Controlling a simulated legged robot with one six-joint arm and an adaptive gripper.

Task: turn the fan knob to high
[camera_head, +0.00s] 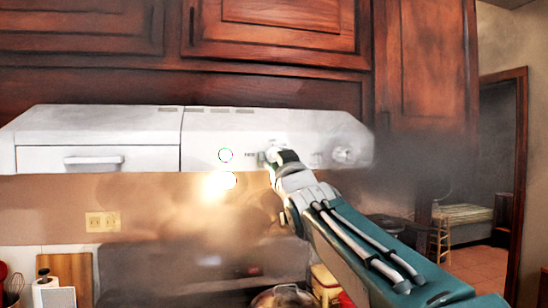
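A white range hood (90,125) hangs under the wooden cabinets. On the right part of its front panel, small blurred lettering (249,155) is visible just left of my gripper (272,157). My gripper's dark tip is at the panel beside this lettering and covers the spot there. Any knob behind it is hidden, and I cannot tell whether I touch or hold one. A pale round knob (343,154) shows at the panel's right end, clear of my gripper.
Dark wood cabinets (270,60) are above the hood. Smoke hangs at the right. A pot (283,297) and other kitchen items stand below on the stove and counter. A doorway (500,170) opens at the far right.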

